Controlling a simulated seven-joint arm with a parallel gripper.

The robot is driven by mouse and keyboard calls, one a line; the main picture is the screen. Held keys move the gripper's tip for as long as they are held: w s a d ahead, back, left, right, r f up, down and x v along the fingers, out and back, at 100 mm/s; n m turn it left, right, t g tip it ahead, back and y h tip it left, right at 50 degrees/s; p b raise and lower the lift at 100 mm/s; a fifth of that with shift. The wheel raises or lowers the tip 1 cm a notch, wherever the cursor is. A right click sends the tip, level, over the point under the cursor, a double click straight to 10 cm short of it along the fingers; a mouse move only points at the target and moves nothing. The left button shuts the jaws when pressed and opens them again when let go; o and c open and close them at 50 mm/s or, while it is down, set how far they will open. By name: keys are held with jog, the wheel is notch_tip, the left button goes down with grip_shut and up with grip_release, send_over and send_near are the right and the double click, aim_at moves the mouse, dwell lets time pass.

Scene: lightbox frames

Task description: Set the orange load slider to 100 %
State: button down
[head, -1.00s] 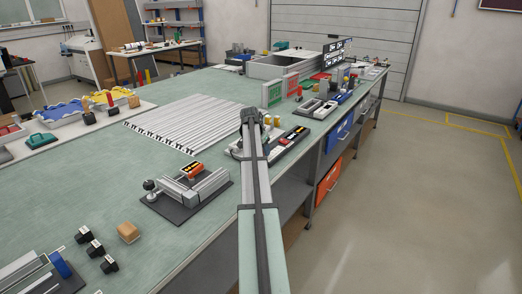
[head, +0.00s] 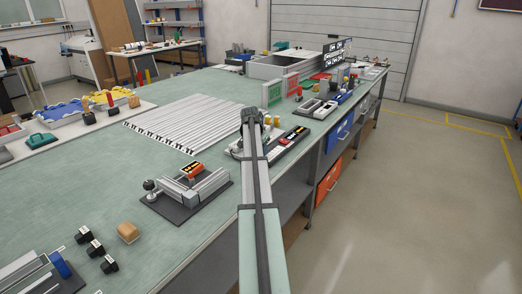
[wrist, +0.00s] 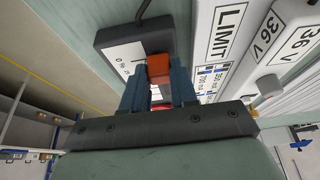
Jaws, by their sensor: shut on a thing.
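The orange load slider (wrist: 158,68) shows in the wrist view as a small block. My gripper (wrist: 159,84) is shut on it, with one blue-grey finger on each side. The slider sits at a dark-edged panel with a white face (wrist: 126,56); only part of the printed scale is visible, and I cannot read the slider's setting. In the head view my arm reaches over the bench and hides the slider and the fingers.
White modules marked LIMIT (wrist: 231,30) and 36 V (wrist: 268,85) stand close on the right in the wrist view. A cable runs from the panel's top. In the head view, slatted silver plates (head: 185,122) lie left of my arm on the green bench (head: 110,190).

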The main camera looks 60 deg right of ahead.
jog(key=d, duration=0.9)
jog(key=shift+w+d, duration=0.1)
jog(key=shift+w, duration=0.05)
jog(key=shift+d, duration=0.35)
jog(key=shift+r, duration=0.1)
jog(key=c, duration=1.1)
grip_release()
jog(key=shift+d, duration=0.1)
jog(key=shift+o, duration=1.1)
jog(key=v, duration=1.3)
jog(key=shift+a+r, duration=0.25)
jog(key=shift+a, duration=0.05)
jog(key=shift+s, duration=0.2)
